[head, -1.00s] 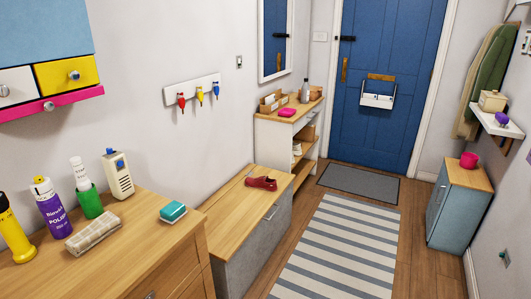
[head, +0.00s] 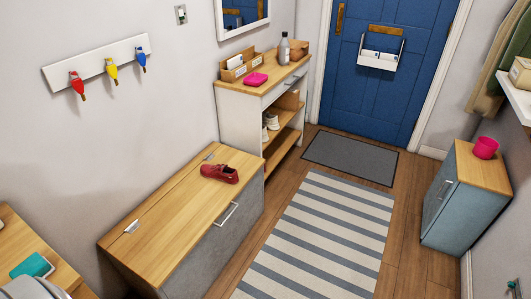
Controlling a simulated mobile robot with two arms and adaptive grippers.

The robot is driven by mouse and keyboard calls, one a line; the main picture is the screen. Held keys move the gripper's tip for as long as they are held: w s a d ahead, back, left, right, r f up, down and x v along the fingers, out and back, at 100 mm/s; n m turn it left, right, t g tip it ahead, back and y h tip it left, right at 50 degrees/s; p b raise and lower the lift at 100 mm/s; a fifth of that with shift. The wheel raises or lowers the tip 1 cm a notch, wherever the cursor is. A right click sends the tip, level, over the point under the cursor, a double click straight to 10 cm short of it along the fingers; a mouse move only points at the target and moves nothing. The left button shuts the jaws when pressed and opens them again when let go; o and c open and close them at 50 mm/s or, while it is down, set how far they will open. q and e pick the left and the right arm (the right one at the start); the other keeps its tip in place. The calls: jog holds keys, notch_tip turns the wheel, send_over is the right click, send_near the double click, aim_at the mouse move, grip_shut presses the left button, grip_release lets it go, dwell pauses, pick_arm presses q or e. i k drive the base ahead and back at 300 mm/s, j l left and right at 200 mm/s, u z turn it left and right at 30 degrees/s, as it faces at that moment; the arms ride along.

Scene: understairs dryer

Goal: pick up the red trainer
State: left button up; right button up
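The red trainer (head: 220,173) lies on the wooden top of the low grey bench chest (head: 172,212), near its far end. It looks dark red with a pale sole edge, and nothing covers it. Neither of my grippers shows in the head view. A rounded grey part at the bottom left corner may be part of my own arm.
A shoe cabinet (head: 232,115) stands beyond the bench, with a pink item (head: 256,79) on top and pale shoes (head: 270,121) inside. A striped rug (head: 322,235) covers the floor right of the bench. A blue cabinet (head: 465,205) stands at the right.

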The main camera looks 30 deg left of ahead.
aim_at(221, 171)
jog(key=i+u, duration=0.15)
jog(key=i, duration=0.3)
jog(key=i+l+u, duration=0.1)
jog(key=i, duration=0.3)
jog(key=i+l+u, duration=0.15)
jog(key=i, duration=0.3)
jog(key=i+l+u, duration=0.1)
jog(key=i, duration=0.3)
jog(key=l, duration=0.1)
